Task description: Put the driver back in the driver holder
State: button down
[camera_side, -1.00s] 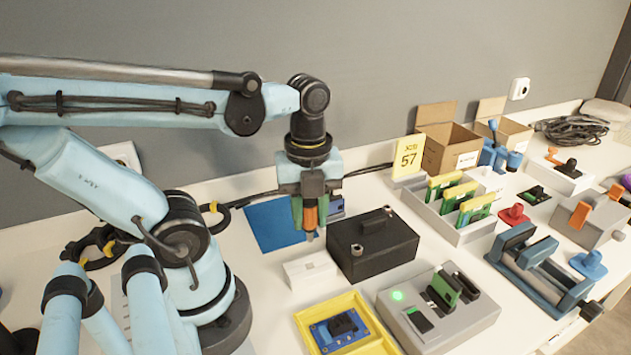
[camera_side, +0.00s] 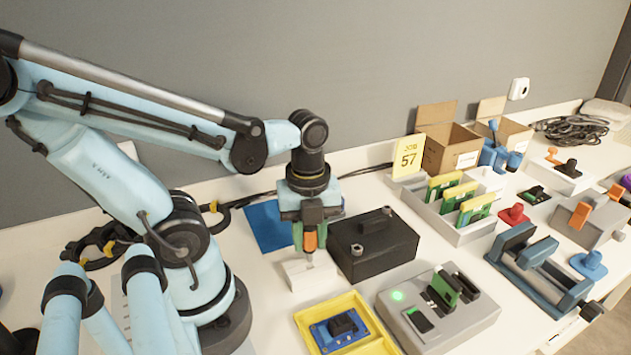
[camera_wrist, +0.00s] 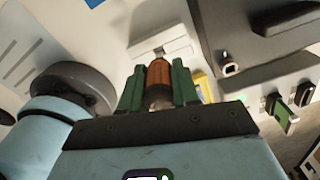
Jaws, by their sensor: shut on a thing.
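My gripper (camera_side: 310,240) points down and is shut on the driver's orange handle (camera_side: 310,241), with a green finger on either side. The driver stands about upright. The driver holder is a low white block (camera_side: 312,278) on the table just below it. The driver's tip is at the holder's top in the side view; I cannot tell whether it is inside.
A black box (camera_side: 375,250) with metal posts stands close to the right of my gripper. A yellow tray (camera_side: 378,346) with a blue board lies in front, and a grey fixture (camera_side: 462,325) with a green light stands to its right. A blue mat (camera_side: 266,228) lies behind.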

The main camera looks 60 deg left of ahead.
aim_at(309, 249)
jog(key=shift+f, duration=0.55)
jog(key=shift+f, duration=0.35)
jog(key=shift+f, duration=0.8)
jog(key=c, duration=0.8)
grip_release()
jog(key=shift+o, duration=0.2)
jog(key=shift+r, duration=6.05)
